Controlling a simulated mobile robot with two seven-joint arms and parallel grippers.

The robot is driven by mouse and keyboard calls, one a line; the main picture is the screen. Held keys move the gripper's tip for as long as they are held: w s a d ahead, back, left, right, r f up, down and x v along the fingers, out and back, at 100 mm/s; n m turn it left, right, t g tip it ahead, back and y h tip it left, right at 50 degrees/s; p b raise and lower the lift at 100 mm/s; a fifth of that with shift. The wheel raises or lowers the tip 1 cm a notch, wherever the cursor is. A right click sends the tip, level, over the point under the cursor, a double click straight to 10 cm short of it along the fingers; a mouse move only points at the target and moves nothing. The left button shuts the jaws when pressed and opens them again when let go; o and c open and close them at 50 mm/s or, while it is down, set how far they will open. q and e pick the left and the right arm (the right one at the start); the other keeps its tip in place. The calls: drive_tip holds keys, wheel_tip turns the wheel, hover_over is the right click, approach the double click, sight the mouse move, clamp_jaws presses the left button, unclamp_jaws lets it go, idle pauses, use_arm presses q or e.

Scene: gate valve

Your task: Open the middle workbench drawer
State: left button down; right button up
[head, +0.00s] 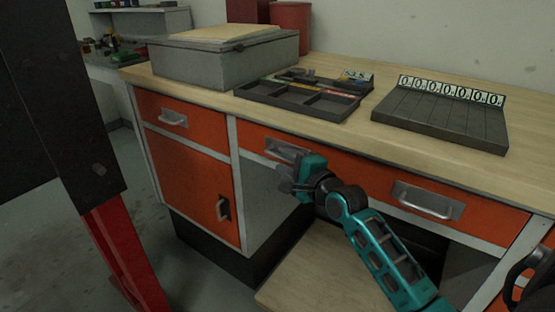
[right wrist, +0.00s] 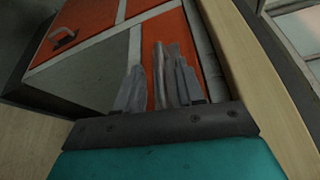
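The middle drawer is a wide orange front (head: 350,172) under the benchtop, with a silver handle at its left (head: 283,149) and another at its right (head: 428,203). It looks closed. My right gripper (head: 288,183), on a teal arm, is at the left handle and partly covers it. In the right wrist view the right gripper's grey fingers (right wrist: 160,88) stand apart, with the silver handle (right wrist: 166,70) between them. Whether either finger touches the handle is unclear. My left gripper is not in view.
The wooden benchtop (head: 410,158) carries a grey case (head: 215,65), a dark divided tray (head: 290,105) and a sloped number rack (head: 440,115). An orange drawer (head: 180,121) and cupboard door (head: 190,185) are at the left. A wooden board (head: 320,277) lies low below the drawer.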

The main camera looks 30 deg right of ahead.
sight(277, 156)
drive_tip(key=shift+w+f+b, duration=0.2)
drive_tip(key=shift+w+b, duration=0.15)
drive_tip(key=shift+w, duration=1.6)
clamp_jaws()
